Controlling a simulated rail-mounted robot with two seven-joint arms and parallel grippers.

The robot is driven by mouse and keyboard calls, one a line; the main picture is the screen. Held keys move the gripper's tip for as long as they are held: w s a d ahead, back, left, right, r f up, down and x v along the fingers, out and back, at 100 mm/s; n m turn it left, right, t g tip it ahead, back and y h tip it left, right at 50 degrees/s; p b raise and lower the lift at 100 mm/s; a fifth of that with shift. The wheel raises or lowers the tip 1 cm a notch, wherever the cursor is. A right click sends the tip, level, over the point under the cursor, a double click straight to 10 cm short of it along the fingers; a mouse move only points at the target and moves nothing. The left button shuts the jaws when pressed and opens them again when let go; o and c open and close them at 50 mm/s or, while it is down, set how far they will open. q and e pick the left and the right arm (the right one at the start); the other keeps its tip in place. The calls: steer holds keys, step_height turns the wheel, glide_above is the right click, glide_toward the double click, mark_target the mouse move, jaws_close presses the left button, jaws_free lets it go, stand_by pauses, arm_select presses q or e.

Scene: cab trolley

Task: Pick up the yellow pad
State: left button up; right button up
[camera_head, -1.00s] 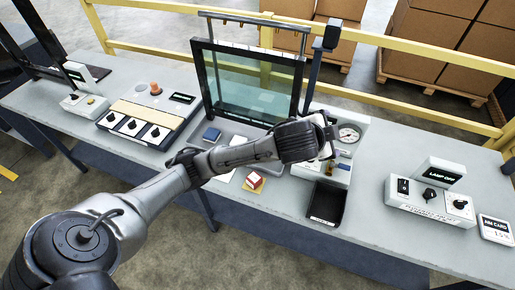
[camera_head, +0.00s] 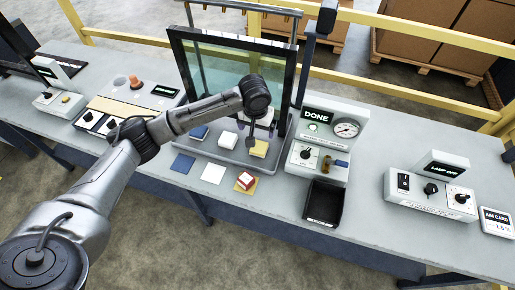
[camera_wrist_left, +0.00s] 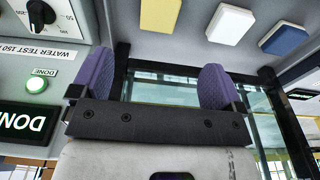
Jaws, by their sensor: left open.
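The yellow pad (camera_head: 259,149) lies at the right of a row on the grey tray below the glass panel. A white pad (camera_head: 228,138) and a blue pad (camera_head: 199,132) lie to its left. My left gripper (camera_head: 258,127) is above and just behind the yellow pad, partly hidden by my own wrist. In the left wrist view the two purple fingers (camera_wrist_left: 155,78) are wide apart with nothing between them. The yellow pad (camera_wrist_left: 160,14) shows there at the top edge, partly cut off and apart from the fingers. My right gripper is not in view.
The framed glass panel (camera_head: 235,65) stands close behind my gripper. The gauge box (camera_head: 325,140) with a DONE sign is to the right, a black bin (camera_head: 323,203) before it. A red-and-white block (camera_head: 246,180) sits on a yellow square in front.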

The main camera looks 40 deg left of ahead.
arm_select(q)
steer(key=b, duration=0.2)
glide_above(259, 146)
steer(key=f, duration=0.4)
steer(key=s+f, duration=0.1)
steer(key=f, duration=0.1)
steer(key=shift+d+f, duration=0.1)
steer(key=shift+f, duration=0.25)
steer(key=shift+w+f, duration=0.2)
steer(key=shift+f, duration=0.45)
steer(key=shift+w+f+b, duration=0.15)
steer(key=shift+f+b, duration=0.3)
steer(key=shift+f, duration=0.75)
steer(key=shift+w+f+b, duration=0.1)
steer(key=shift+f+b, duration=0.35)
steer(key=shift+f, duration=0.95)
steer(key=shift+c, duration=0.3)
steer(key=c, duration=0.9)
steer(key=shift+c, duration=0.3)
steer(key=shift+r, duration=0.2)
